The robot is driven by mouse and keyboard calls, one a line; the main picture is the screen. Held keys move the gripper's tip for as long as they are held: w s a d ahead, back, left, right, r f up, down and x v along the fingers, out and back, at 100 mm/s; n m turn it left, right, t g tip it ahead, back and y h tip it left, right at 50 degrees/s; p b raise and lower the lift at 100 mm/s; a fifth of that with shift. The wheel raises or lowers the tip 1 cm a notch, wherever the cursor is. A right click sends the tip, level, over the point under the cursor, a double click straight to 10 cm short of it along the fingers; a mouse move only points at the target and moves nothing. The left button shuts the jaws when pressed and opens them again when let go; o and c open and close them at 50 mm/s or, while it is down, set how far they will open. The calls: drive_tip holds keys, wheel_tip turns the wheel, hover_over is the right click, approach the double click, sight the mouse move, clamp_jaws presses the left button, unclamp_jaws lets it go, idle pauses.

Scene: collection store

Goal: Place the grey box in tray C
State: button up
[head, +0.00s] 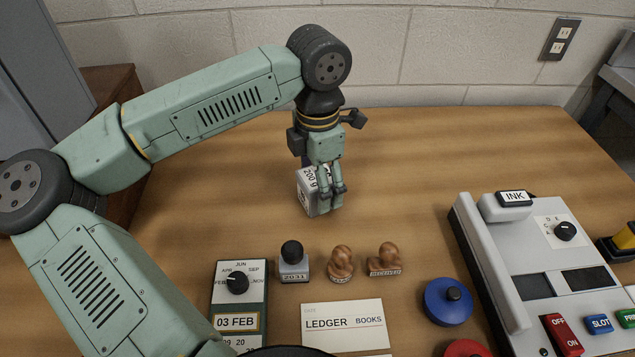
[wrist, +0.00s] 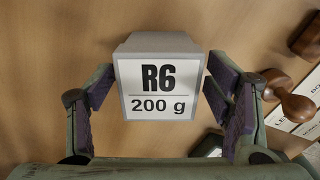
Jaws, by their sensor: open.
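A grey box (head: 309,200) stands on the wooden table, with a white "200 g" label on it. In the wrist view the grey box (wrist: 160,48) shows the label "R6 200 g" and sits between the two fingers. My gripper (head: 330,190) points down at the box in the head view. In the wrist view my gripper (wrist: 158,105) is open, with a finger on each side of the box and small gaps visible beside it. No tray marked C can be seen in either view.
Toward the front stand a date stamp (head: 292,263), wooden-handled stamps (head: 341,262), a date dial block (head: 239,295) and a ledger card (head: 343,324). A blue ink pad (head: 448,301) and a grey machine (head: 515,265) are at right. The table behind is clear.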

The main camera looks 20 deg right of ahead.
drive_tip(key=shift+f, duration=1.35)
drive_tip(key=shift+c, duration=0.4)
drive_tip(key=shift+w+r, duration=0.1)
drive_tip(key=c, duration=1.3)
